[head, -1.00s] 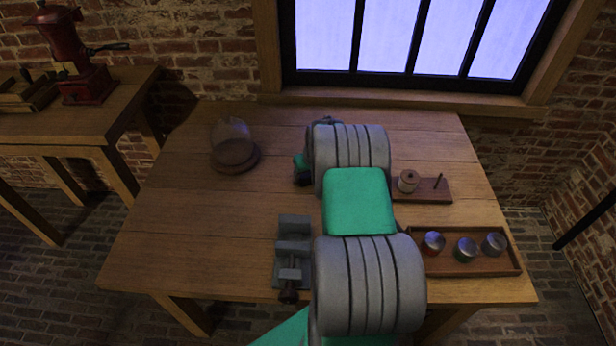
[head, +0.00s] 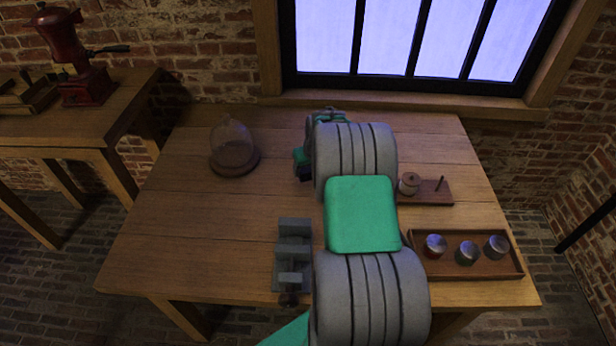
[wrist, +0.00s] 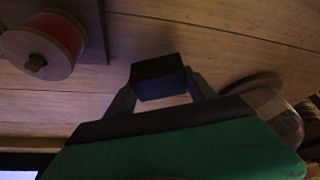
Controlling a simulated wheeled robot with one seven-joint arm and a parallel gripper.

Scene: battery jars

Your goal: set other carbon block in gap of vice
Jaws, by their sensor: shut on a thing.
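My gripper (wrist: 160,88) is shut on a dark carbon block (wrist: 157,72), which sits between its two fingertips in the wrist view. The block is held over the wooden table top; its height above it is hard to tell. In the head view my arm hides the block and most of the gripper. The grey vice (head: 294,252) stands near the front edge of the table, left of my arm and well apart from the gripper. Its gap shows only dimly, and I cannot tell what is in it.
A glass dome on a dark round base (head: 234,158) stands at the back left. A spool (head: 409,184) on a wooden board (head: 432,194) is right of my arm. A tray (head: 485,272) with three metal-lidded jars lies at the front right. The table's left middle (head: 190,220) is clear.

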